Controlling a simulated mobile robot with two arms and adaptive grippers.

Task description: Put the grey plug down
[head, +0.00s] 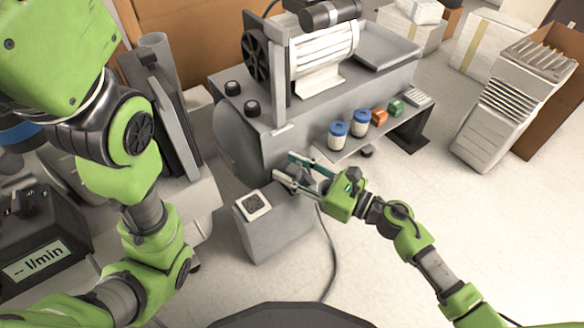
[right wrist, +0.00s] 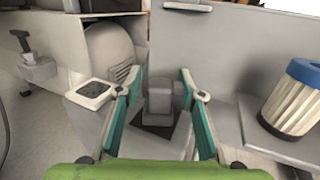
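The grey plug (right wrist: 160,97) stands upright over a dark square patch on the top of a grey box, between the fingers of my right gripper (right wrist: 160,92) in the right wrist view. The fingers are apart, and a gap shows between each finger and the plug. In the head view my right gripper (head: 283,166) reaches in from the right over the grey box (head: 275,232); the plug is hard to make out there. My left arm fills the left of the head view, but its gripper is out of view.
A white-framed socket (head: 254,205) lies on the box's left part. The compressor cabinet (head: 300,125) stands just behind. Its right shelf holds two blue-capped filters (head: 338,136), an orange block (head: 379,117) and a green block (head: 396,107). A cable (head: 329,250) runs on the open floor.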

